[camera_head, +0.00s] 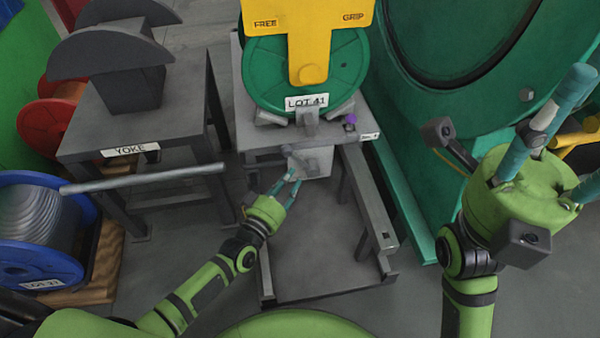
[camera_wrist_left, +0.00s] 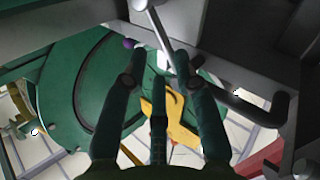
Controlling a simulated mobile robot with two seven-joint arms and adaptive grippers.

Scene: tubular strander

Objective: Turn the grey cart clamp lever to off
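The grey cart (camera_head: 250,130) stands in the middle of the head view with a green LOT 41 reel on it. My left gripper (camera_head: 290,184) is just in front of the cart's front face, near a light grey box (camera_head: 318,162). In the left wrist view its teal fingers (camera_wrist_left: 158,62) are spread, with a gap between them. A light grey rod with a round end (camera_wrist_left: 160,35), apparently the clamp lever, slants down toward this gap; contact cannot be told. In the head view the lever is not clear. My right gripper (camera_head: 550,150) is raised at the right, fingers apart and empty.
A purple knob (camera_head: 351,119) is on the cart top. A yellow FREE/GRIP plate (camera_head: 308,45) stands above the green reel (camera_head: 262,75). A YOKE table (camera_head: 75,145) and a loose grey bar (camera_head: 140,179) are at left. A large green machine (camera_head: 420,105) stands right.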

